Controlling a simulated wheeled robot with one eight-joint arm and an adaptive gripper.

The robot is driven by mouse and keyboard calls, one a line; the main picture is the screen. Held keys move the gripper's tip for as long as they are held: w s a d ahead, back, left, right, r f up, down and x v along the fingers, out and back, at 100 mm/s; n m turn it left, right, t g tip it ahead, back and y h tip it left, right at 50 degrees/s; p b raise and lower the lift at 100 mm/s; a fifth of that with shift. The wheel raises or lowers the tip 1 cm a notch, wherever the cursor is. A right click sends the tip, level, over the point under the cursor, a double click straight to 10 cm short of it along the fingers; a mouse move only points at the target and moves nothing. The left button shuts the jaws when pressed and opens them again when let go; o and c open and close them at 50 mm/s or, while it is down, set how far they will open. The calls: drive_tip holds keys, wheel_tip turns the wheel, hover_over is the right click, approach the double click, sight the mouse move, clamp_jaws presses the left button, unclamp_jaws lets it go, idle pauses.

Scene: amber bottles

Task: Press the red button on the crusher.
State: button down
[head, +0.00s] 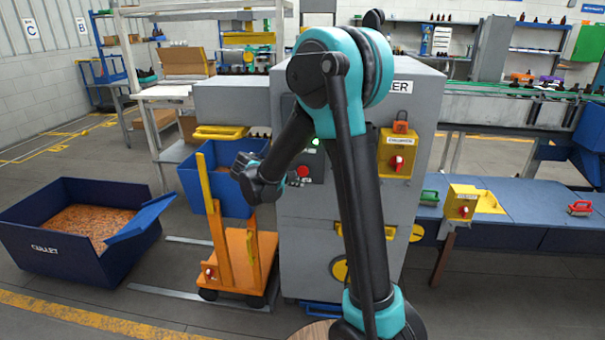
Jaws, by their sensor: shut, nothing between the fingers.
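The crusher is the large grey machine (236,104) in the middle of the head view. A dark control panel on its front bears a red button (303,171), with a lit green lamp (315,141) above it. My arm rises in front of the crusher and hides part of its front and of its label. My gripper (243,164) is at the end of the forearm, left of the red button and apart from it in the picture. It looks shut and empty. Its depth from the panel is hard to tell.
A yellow box with a red rotary switch (397,162) is on the crusher's right side. An orange cart (240,270) with a blue bin (222,190) stands at its left front. A blue cullet crate (50,245) is farther left. A blue bench (540,208) stands right.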

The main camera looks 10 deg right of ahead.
sight(300, 174)
drive_tip(key=shift+w+d, duration=0.2)
drive_tip(key=shift+w, duration=0.45)
drive_tip(key=shift+w+d, duration=0.25)
drive_tip(key=shift+w, duration=0.4)
drive_tip(key=shift+w+d, duration=0.2)
drive_tip(key=shift+w, duration=0.45)
drive_tip(key=shift+w+d, duration=0.15)
drive_tip(key=shift+w, duration=0.25)
drive_tip(key=shift+w+d, duration=0.15)
drive_tip(key=shift+w, duration=0.25)
idle(0.7)
drive_tip(key=shift+s, duration=0.15)
drive_tip(key=shift+s+a, duration=0.3)
drive_tip(key=shift+s, duration=0.4)
drive_tip(key=s, duration=0.1)
drive_tip(key=s+a, duration=0.1)
drive_tip(key=s, duration=0.2)
drive_tip(key=shift+s+a, duration=0.25)
drive_tip(key=shift+s, duration=0.1)
